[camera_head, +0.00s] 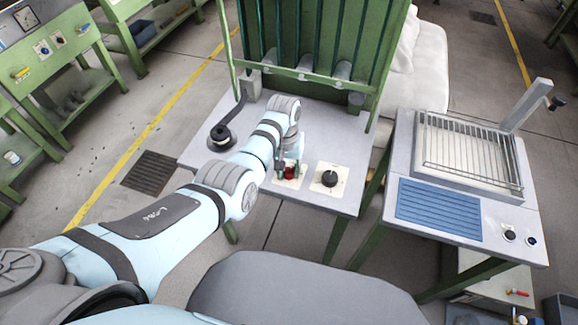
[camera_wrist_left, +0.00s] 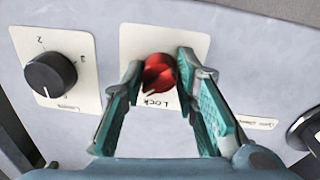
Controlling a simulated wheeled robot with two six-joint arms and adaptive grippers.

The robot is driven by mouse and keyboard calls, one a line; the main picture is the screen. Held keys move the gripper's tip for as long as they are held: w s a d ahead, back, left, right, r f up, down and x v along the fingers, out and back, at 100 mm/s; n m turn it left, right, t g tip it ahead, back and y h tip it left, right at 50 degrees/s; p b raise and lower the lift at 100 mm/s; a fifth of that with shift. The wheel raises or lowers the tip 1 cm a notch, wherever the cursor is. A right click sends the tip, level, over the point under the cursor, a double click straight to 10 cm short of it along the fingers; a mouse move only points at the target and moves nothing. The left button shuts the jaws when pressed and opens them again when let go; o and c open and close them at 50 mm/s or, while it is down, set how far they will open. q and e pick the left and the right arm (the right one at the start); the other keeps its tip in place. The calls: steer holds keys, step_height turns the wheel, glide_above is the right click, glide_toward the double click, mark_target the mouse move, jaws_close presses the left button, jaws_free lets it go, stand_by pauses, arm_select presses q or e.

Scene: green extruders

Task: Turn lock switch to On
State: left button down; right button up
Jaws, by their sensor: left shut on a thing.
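The lock switch is a red knob (camera_wrist_left: 158,75) on a cream plate (camera_wrist_left: 140,42) marked "Lock" in the left wrist view. It also shows as a small red knob (camera_head: 290,172) in the head view, near the front edge of the grey table. My left gripper (camera_wrist_left: 160,78) has its two teal fingers on either side of the red knob and is shut on it. In the head view my left gripper (camera_head: 285,166) reaches down over the knob from the left. My right gripper is not in view.
A black knob (camera_wrist_left: 50,75) on its own numbered plate is beside the lock switch; it also shows in the head view (camera_head: 329,178). A black round part with a lever (camera_head: 220,136) stands at the table's left. A bench with a wire rack (camera_head: 470,155) is at right.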

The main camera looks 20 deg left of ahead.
mark_target(287, 170)
arm_select(q)
steer(key=n+p, duration=0.2)
steer(key=n, duration=0.2)
steer(key=shift+r, duration=0.1)
steer(key=n+p, duration=0.1)
steer(key=n, duration=0.4)
steer(key=shift+n, duration=0.4)
steer(key=shift+d, duration=0.1)
steer(key=c, duration=1.3)
jaws_free()
steer(key=r, duration=1.1)
steer(key=shift+s+a+r, duration=0.2)
steer(key=shift+s+r, duration=0.05)
steer(key=shift+r, duration=0.15)
